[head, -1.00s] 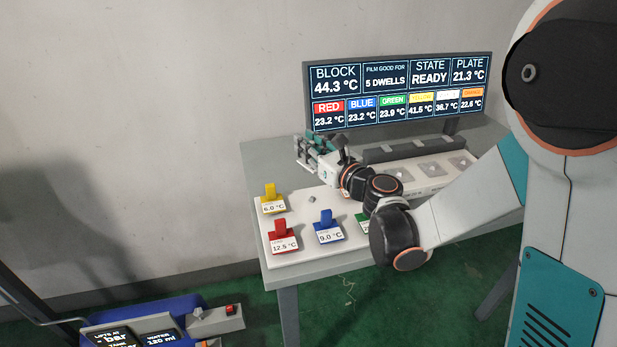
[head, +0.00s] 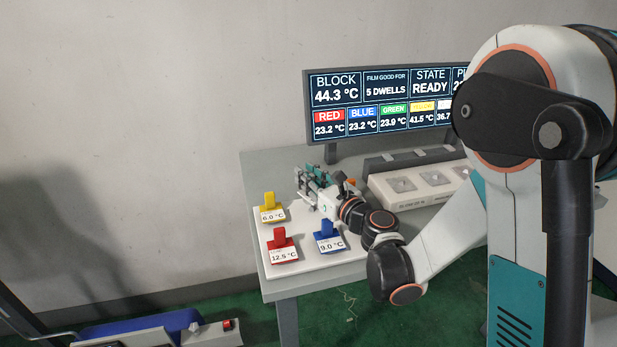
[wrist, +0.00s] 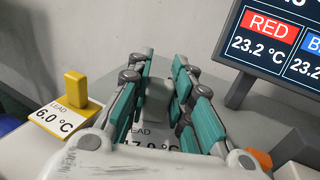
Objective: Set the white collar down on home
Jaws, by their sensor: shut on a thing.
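My gripper (head: 312,187) is over the back of the white board (head: 310,262), beyond the blue collar. In the wrist view its teal-padded fingers (wrist: 168,95) are shut on the white collar (wrist: 157,100), gripping its pale upright tab. The collar's label shows partly below, with its lower part behind the gripper body. In the head view the fingers hide the collar. I cannot tell whether its underside touches the board.
Yellow (head: 271,207), red (head: 282,246) and blue (head: 327,236) collars stand on the board. An orange part (head: 351,182) is just right of my gripper. A block with square plates (head: 435,180) is farther right, before the display (head: 335,103).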

